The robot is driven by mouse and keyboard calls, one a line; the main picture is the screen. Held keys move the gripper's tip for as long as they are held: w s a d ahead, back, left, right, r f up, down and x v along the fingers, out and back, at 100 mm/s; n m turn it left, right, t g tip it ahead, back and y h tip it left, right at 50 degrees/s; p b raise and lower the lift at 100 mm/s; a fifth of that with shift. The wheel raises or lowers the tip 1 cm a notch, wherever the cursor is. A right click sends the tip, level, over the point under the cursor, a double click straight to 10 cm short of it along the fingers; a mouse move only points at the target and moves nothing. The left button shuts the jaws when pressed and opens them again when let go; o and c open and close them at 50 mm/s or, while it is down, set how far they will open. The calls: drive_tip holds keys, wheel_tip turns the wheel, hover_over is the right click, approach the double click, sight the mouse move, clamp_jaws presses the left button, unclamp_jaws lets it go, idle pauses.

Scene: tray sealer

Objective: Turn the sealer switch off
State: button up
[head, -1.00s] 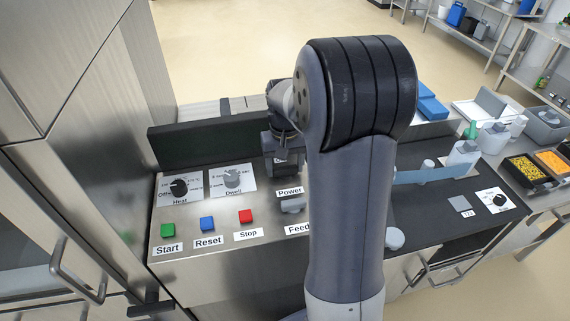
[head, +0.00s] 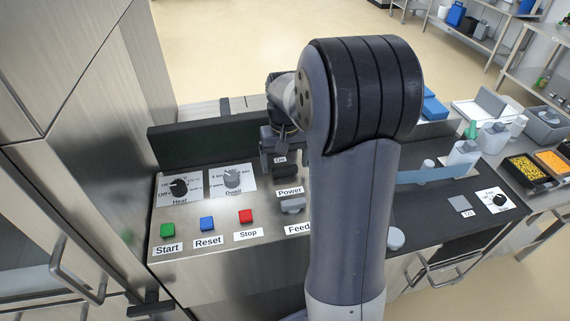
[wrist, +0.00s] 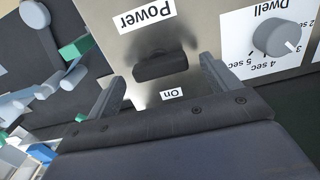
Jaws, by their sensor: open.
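The black Power switch (head: 287,171) sits on the steel control panel, between an "On" label on its far side and a "Power" label on its near side. It also shows in the wrist view (wrist: 160,65), upside down, with "On" nearest my gripper. Which way it is tipped is hard to tell. My gripper (wrist: 162,72) is open, its two fingers spread to either side of the switch in the wrist view with nothing between them. In the head view my gripper (head: 270,143) is just behind the switch, partly hidden by my arm.
A Heat knob (head: 180,187) and a Dwell knob (head: 232,178) stand left of the switch. Green (head: 168,230), blue (head: 207,224) and red (head: 246,216) buttons line the front. A grey Feed control (head: 292,206) is close in front. My arm hides the panel's right part.

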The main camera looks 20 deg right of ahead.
sight(285, 167)
wheel_tip(285, 167, up, 9)
drive_tip(key=shift+r, duration=0.2)
idle(0.3)
wheel_tip(285, 167, down, 11)
drive_tip(key=shift+r, duration=0.2)
drive_tip(key=shift+f, duration=0.1)
idle(0.4)
